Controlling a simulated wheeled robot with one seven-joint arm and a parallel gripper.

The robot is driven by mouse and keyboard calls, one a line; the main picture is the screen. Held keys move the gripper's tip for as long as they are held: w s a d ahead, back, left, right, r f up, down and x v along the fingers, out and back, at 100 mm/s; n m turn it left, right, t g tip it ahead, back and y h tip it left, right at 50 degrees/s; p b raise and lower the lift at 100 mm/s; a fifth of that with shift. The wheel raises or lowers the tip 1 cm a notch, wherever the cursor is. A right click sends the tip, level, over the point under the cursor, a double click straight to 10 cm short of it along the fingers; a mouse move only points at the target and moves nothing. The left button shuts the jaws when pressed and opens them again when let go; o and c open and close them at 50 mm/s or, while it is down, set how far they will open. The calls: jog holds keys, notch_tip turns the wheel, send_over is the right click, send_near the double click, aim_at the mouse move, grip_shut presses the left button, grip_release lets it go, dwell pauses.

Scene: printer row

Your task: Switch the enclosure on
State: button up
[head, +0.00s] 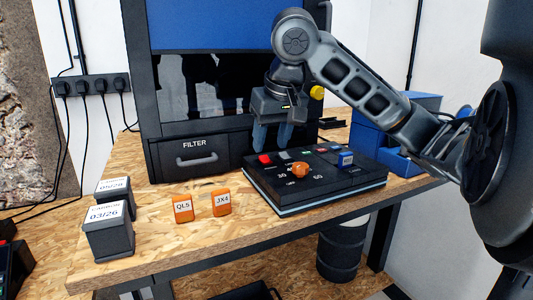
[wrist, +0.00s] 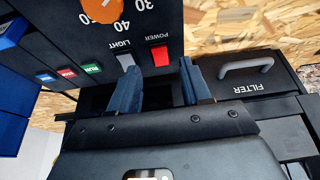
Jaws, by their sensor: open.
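The enclosure (head: 172,60) is a dark cabinet with a blue upper panel and a dark window, at the back of the wooden bench. Its black control box (head: 330,190) stands in front on the right. The red POWER switch (head: 264,159) is on the box's back left corner; it also shows in the wrist view (wrist: 160,55), beside the grey LIGHT switch (wrist: 125,62). My gripper (head: 272,148) is open and empty, fingers pointing down close behind the red switch. In the wrist view the fingertips (wrist: 158,75) lie near both switches. I cannot tell whether they touch.
An orange knob (head: 300,170) and a blue block (head: 346,158) are on the box. The FILTER drawer (head: 195,153) with its handle is left of my gripper. Blue bins (head: 385,140) stand at right.

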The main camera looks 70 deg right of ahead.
aim_at(266, 160)
jog(key=shift+x, duration=1.85)
jog(key=shift+c, duration=0.5)
grip_shut()
